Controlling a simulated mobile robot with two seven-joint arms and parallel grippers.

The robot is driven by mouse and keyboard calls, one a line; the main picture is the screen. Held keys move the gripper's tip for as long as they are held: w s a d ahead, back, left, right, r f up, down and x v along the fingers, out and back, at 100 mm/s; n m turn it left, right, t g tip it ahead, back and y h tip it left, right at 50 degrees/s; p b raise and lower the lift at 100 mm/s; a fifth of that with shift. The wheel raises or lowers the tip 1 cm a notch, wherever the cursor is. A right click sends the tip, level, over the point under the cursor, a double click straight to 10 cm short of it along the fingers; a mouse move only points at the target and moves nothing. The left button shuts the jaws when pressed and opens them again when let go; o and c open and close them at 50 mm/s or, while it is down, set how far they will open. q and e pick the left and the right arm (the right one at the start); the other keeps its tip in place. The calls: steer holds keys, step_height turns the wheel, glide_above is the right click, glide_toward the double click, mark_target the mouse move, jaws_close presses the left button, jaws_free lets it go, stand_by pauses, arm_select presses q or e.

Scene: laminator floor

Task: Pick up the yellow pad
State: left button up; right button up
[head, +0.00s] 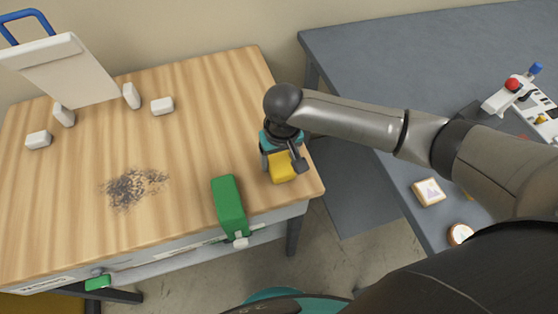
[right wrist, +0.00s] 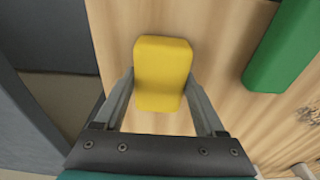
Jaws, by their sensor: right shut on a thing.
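The yellow pad (head: 282,168) is at the right edge of the wooden table, under my right gripper. My right gripper (head: 284,165) is shut on it. In the right wrist view the yellow pad (right wrist: 162,72) sits between the two fingers of my right gripper (right wrist: 162,92), with wood behind it. I cannot tell whether the pad touches the tabletop or is held just above it. My left gripper does not show in either view.
A green block (head: 229,205) lies left of the pad at the table's front edge. A dark speckled patch (head: 132,187) and several white blocks (head: 162,106) are further left on the wooden table (head: 205,90). A grey table (head: 380,55) stands at the right.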

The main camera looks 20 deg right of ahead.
mark_target(279, 158)
steer(key=c, duration=0.4)
steer(key=shift+r, duration=0.1)
steer(key=shift+c, duration=0.2)
step_height(279, 158, up, 20)
steer(key=p, duration=0.5)
